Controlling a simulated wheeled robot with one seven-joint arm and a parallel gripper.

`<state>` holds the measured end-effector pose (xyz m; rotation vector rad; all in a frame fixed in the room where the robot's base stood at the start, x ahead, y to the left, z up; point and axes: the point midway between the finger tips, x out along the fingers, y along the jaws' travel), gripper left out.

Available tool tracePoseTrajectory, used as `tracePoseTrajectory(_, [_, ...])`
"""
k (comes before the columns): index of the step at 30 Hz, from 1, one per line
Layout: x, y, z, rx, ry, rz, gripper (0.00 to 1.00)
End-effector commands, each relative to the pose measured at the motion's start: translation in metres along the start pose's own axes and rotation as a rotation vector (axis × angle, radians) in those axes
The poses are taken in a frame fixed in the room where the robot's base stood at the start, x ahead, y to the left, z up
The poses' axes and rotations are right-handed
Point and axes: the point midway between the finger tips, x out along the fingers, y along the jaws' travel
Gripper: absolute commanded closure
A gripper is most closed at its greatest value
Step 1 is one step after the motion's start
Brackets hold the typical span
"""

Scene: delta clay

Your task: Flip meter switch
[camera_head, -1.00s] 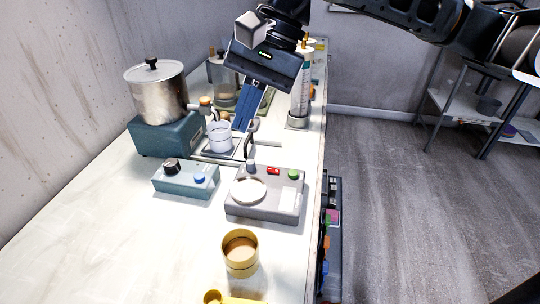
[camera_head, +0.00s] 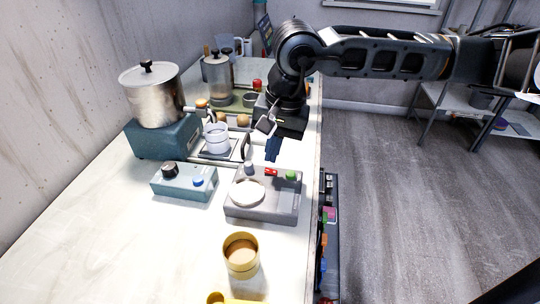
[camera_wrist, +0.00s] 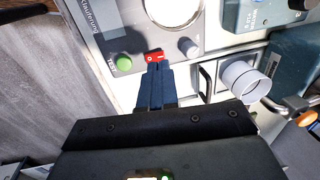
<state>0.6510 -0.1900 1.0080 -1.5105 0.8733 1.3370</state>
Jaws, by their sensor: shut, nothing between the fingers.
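The meter (camera_head: 258,211) is a grey box with a round pale dial (camera_head: 247,192), standing on the bench. Its small red switch (camera_head: 271,172) sits on the top face near the far edge, between a grey knob (camera_head: 249,168) and a green button (camera_head: 291,175). In the wrist view the red switch (camera_wrist: 154,56) lies right at the fingertips, with the green button to its left and the knob to its right. My gripper (camera_head: 271,159) is shut and empty, its blue fingers pointing down at the switch. I cannot tell whether they touch it.
A blue-grey box with knobs (camera_head: 184,182) stands left of the meter. A white cup (camera_head: 216,139) and a metal pot (camera_head: 153,95) on a teal base are behind it. A yellow cup (camera_head: 241,256) stands in front. The bench's right edge is close to the meter.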

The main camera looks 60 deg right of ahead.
Motion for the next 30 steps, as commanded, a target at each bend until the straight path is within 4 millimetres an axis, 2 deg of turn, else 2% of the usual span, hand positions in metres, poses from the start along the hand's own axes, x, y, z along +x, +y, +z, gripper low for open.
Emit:
tracePoseTrajectory(3, [0.014,0.000,0.001,0.002,-0.003,-0.001,1.00])
tracePoseTrajectory(9, [0.029,0.000,-0.001,0.002,0.000,-0.001,1.00])
tracePoseTrajectory(23, [0.034,0.000,-0.001,0.000,0.001,0.004,1.00])
tracePoseTrajectory(30, [0.046,-0.002,-0.001,-0.007,0.003,0.108,1.00])
